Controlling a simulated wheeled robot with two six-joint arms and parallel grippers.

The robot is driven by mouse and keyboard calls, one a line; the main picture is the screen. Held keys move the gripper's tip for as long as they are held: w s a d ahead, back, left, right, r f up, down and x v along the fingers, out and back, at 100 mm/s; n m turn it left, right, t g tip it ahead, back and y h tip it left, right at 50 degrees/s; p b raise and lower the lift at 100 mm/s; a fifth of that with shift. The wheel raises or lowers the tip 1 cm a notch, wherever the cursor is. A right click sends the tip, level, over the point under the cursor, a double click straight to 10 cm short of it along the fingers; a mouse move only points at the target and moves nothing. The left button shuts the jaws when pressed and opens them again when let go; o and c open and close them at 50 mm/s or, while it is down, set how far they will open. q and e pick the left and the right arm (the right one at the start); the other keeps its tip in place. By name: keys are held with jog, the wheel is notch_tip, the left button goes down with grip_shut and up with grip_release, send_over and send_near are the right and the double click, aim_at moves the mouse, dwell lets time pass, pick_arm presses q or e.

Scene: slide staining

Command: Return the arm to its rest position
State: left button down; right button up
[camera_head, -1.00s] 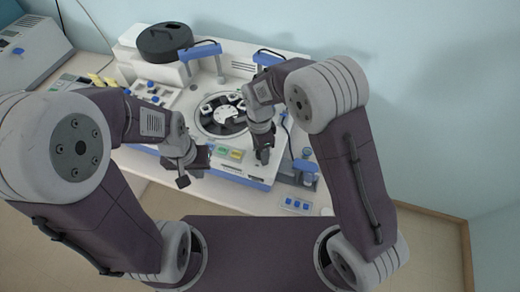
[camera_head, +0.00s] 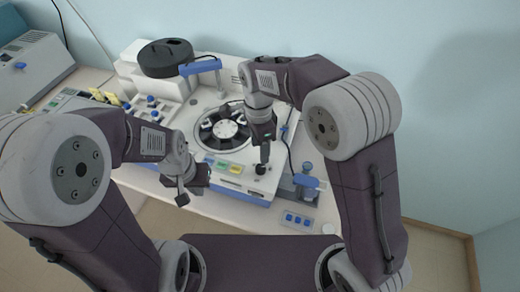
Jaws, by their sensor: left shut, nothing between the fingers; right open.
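My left gripper (camera_head: 190,192) hangs at the front edge of the white staining machine, left of the colored buttons. It is shut and empty, apart from the machine's controls as far as the view shows. My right gripper (camera_head: 264,156) points down over the right part of the machine, above a dark round knob (camera_head: 260,170). It is open and I see nothing held in it; its fingertips are small in this view. The round slide carousel (camera_head: 224,128) with its dark ring lies between the two grippers. My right arm hides the machine's back right part.
A blue-topped dispenser arm (camera_head: 200,66) stands over the carousel, beside a black round lid (camera_head: 165,55). A blue fixture (camera_head: 306,181) and a small blue-button panel (camera_head: 297,220) are at right. A grey device (camera_head: 35,70) is at far left. The floor at right is clear.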

jog(key=d+f+m+b, duration=0.2)
jog(key=d+f+b, duration=0.2)
jog(key=d+b, duration=0.3)
jog(key=s+d+f+n+t+b, duration=0.1)
jog(key=s+d+f+n+b, duration=0.3)
jog(key=s+d+f+n, duration=0.7)
jog(key=f+n, duration=0.1)
jog(key=n, duration=0.3)
jog(key=shift+d+f+t, duration=0.15)
jog(key=shift+f+t, duration=0.15)
jog(key=shift+t, duration=0.1)
